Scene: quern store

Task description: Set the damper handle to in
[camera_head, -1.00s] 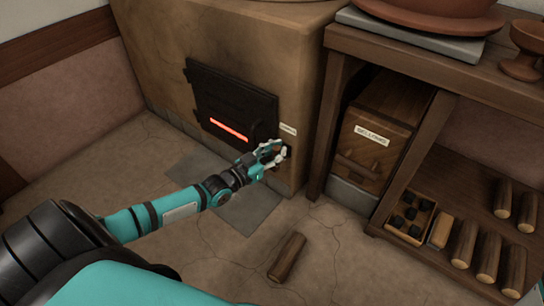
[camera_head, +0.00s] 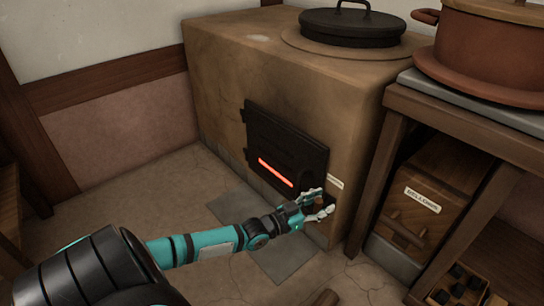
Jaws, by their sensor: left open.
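The clay stove (camera_head: 225,95) has a black fire door (camera_head: 285,145) with a glowing red slot. A small pale label (camera_head: 335,183) sits on its front, right of the door; its writing is too small to read. My left gripper (camera_head: 323,204) is just below this label, at the stove's lower right front. Its fingers are open around a small dark brown spot that may be the damper handle. The fingers hide most of that spot, so I cannot tell the handle's setting or whether they touch it. My right gripper is out of view.
A wooden bench (camera_head: 445,115) stands close on the right, with a brown pot (camera_head: 490,50) on top and a labelled bellows box (camera_head: 430,205) below. A black lidded pan (camera_head: 350,25) is on the stove. A dark floor plate (camera_head: 275,255) lies before it.

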